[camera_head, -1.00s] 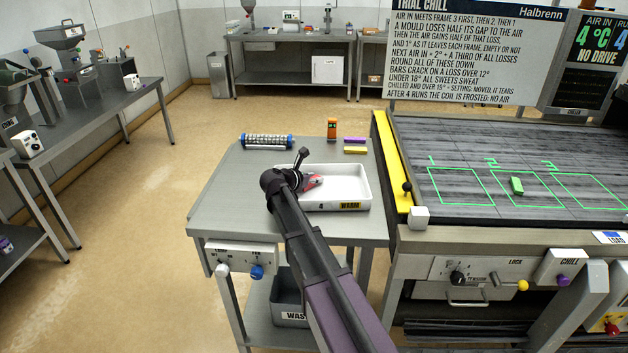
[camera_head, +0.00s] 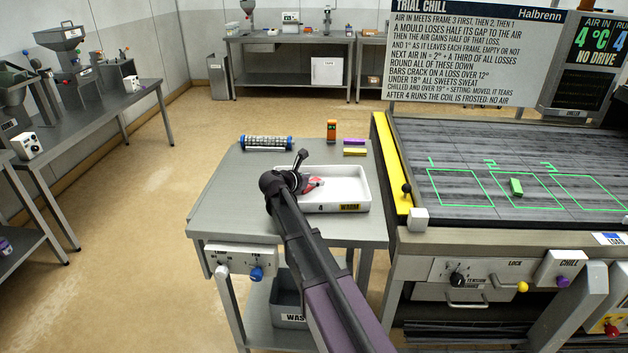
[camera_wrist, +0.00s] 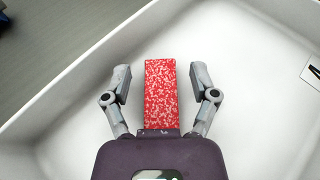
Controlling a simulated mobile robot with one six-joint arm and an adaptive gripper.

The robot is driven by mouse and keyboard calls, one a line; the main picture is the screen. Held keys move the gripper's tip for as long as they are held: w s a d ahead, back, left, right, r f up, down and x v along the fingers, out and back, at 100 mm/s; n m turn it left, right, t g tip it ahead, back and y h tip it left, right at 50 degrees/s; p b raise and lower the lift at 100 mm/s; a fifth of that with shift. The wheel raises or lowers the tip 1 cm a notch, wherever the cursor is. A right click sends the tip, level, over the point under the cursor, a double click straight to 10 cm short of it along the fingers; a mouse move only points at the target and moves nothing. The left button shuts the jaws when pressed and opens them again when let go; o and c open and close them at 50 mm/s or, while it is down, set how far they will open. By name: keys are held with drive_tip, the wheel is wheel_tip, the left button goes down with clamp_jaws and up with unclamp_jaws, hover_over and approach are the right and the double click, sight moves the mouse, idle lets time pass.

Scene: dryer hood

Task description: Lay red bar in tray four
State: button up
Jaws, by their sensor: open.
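The red bar (camera_wrist: 161,92), speckled with white, lies on the floor of the white tray marked 4 (camera_head: 345,190). In the head view the red bar (camera_head: 314,184) is partly hidden by my wrist. My gripper (camera_wrist: 160,85) is open in the wrist view, with one finger on each side of the bar and a gap on both sides. Whether the bar's near end touches the gripper body cannot be told. The tray's wall also shows in the wrist view (camera_wrist: 80,70).
The tray stands on a grey table (camera_head: 225,205). Behind it are a wire roller (camera_head: 266,143), an orange device (camera_head: 331,130), a purple bar (camera_head: 354,141) and a yellow bar (camera_head: 355,151). Right is a dark belt with green frames and a green bar (camera_head: 516,187). A sign (camera_head: 470,50) stands behind.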

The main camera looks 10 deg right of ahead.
drive_tip(key=p+v, duration=0.4)
drive_tip(key=v, duration=0.8)
idle(0.5)
